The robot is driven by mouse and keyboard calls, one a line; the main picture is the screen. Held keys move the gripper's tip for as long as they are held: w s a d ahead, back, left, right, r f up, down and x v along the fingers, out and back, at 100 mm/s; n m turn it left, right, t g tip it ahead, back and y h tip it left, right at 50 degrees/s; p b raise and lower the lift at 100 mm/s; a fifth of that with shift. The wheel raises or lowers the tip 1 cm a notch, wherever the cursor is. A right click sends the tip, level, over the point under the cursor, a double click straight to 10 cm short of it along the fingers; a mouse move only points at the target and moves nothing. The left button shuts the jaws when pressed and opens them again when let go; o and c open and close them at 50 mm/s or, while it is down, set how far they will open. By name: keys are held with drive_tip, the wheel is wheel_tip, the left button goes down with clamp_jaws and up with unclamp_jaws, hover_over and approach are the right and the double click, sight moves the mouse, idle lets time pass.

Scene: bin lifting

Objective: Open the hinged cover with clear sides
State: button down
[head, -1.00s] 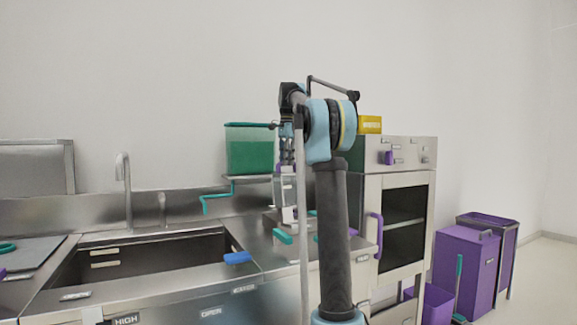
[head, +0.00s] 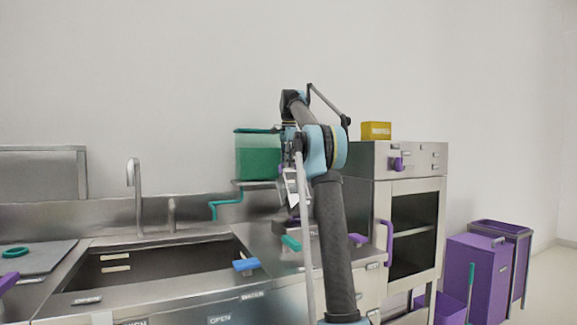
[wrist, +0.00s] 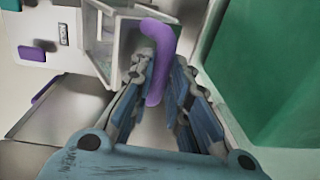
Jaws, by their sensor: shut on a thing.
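The cover (wrist: 128,48), pale-framed with clear sides, is at the upper middle of the wrist view, with a curved purple handle (wrist: 157,42). My gripper (wrist: 163,72) is shut on this handle, its fingers on either side of the bar. In the head view my gripper (head: 288,165) points down over the counter, partly hidden by my own arm. The cover (head: 292,190) shows there as a small tilted pale shape below the gripper. Its hinge is not clear in either view.
A green container (head: 257,157) stands on a shelf close behind my gripper; its green wall (wrist: 270,75) fills the right of the wrist view. A sink (head: 150,262) lies to the left. A steel oven cabinet (head: 412,215) with a purple handle stands close on the right.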

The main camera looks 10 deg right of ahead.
drive_tip(key=shift+w, duration=0.1)
drive_tip(key=c, duration=1.5)
unclamp_jaws()
drive_tip(key=shift+c, duration=0.2)
drive_tip(key=shift+r, duration=3.05)
drive_tip(key=shift+d+r, duration=0.1)
drive_tip(key=shift+r, duration=0.6)
